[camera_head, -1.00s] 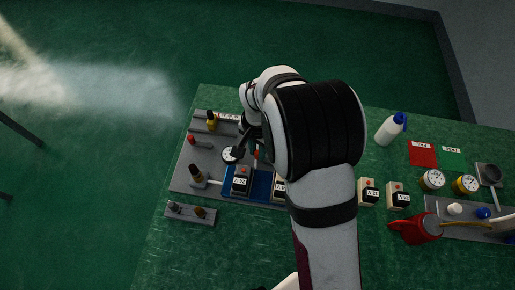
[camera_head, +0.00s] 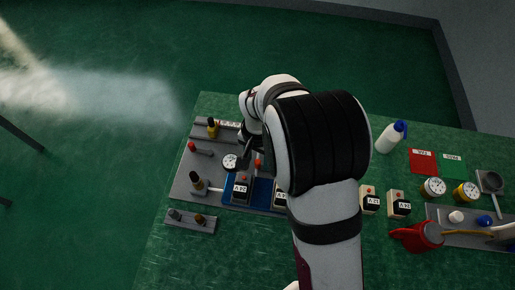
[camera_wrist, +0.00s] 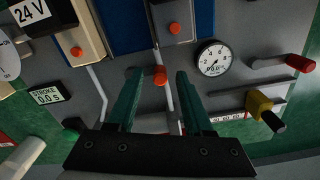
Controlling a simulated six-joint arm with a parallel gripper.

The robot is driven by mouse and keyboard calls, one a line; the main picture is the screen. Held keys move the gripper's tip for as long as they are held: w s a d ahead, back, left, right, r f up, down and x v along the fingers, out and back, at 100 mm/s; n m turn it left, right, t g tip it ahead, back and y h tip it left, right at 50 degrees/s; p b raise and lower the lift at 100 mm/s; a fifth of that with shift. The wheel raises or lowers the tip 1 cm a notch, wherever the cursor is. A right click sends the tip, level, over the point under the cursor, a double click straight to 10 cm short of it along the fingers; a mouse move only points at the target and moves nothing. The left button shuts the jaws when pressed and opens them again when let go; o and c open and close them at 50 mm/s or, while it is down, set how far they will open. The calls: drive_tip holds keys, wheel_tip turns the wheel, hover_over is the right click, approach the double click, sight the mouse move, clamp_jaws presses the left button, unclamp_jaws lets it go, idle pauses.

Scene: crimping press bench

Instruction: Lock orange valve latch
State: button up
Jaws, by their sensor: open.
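I see no contact, and the depth between fingertips and knob cannot be told. In the head view my gripper (camera_head: 246,152) is small, dark and partly hidden by my arm, over the panel.
A round gauge (camera_wrist: 213,58), a red handle (camera_wrist: 300,63) and a yellow-collared knob (camera_wrist: 262,104) stand right of the fingers. Boxes with orange buttons (camera_wrist: 90,30) stand beyond. A spray bottle (camera_head: 390,136) and a red container (camera_head: 418,237) stand farther right on the bench.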

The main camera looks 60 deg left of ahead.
sight(258, 162)
wheel_tip(258, 162, up, 15)
idle(0.4)
drive_tip(key=w+d+r+m, duration=0.2)
drive_tip(key=d, duration=0.6)
drive_tip(key=w+d+r+m, duration=0.2)
drive_tip(key=d, duration=0.5)
drive_tip(key=w+d+r+m, duration=0.2)
drive_tip(key=d, duration=0.6)
drive_tip(key=s+d+f+m+y, duration=0.1)
drive_tip(key=s+d+f+m, duration=0.1)
drive_tip(key=s+d+m, duration=0.3)
drive_tip(key=s+d, duration=0.4)
drive_tip(key=d, duration=0.3)
drive_tip(key=shift+s+d+f+y, duration=0.35)
drive_tip(key=shift+d+y, duration=0.05)
